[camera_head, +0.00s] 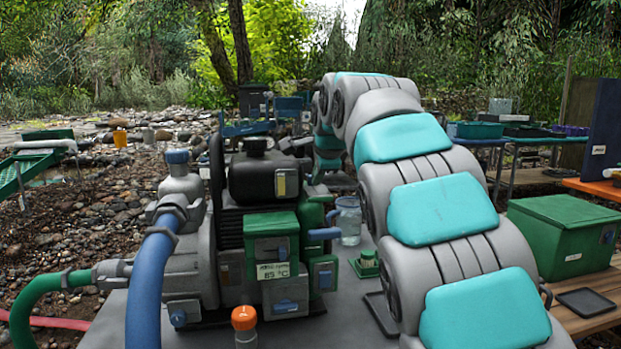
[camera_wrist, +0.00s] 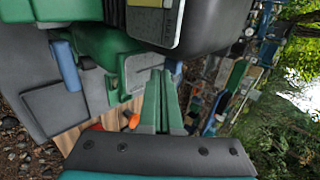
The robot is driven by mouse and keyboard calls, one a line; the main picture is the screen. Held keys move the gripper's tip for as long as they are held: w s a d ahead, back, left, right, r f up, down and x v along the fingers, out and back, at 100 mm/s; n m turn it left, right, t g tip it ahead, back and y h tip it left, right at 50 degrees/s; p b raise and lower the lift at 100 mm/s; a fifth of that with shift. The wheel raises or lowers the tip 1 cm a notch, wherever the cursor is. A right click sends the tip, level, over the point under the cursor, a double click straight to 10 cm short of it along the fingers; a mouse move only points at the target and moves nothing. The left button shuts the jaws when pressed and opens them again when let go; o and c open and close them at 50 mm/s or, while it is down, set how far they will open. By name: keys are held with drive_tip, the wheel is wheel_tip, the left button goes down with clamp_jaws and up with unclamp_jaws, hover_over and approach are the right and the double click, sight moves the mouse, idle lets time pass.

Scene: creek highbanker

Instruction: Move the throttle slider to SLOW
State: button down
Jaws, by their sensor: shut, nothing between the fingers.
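The engine-driven pump (camera_head: 255,235) stands on a grey bench, with a black tank on top and green housings. A blue lever (camera_head: 324,233) sticks out from its right side, and blue knobs sit lower on the front. I cannot tell which part is the throttle slider, and no SLOW marking is readable. In the wrist view, my gripper (camera_wrist: 161,78) is shut and empty, its green fingers close to the engine's green housing (camera_wrist: 95,45) and a pale plate (camera_wrist: 136,72). A small blue part (camera_wrist: 174,67) shows beside the fingertips. Contact is unclear. My arm hides the gripper in the head view.
A blue hose (camera_head: 150,275) and a green hose (camera_head: 45,300) run left of the engine. An orange-capped bottle (camera_head: 244,325) stands at the bench front. A glass jar (camera_head: 348,222) stands behind, right of the engine. A green bin (camera_head: 562,240) sits on a wooden bench at right.

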drive_tip(key=v, duration=1)
drive_tip(key=shift+s, duration=0.5)
drive_tip(key=shift+d, duration=0.15)
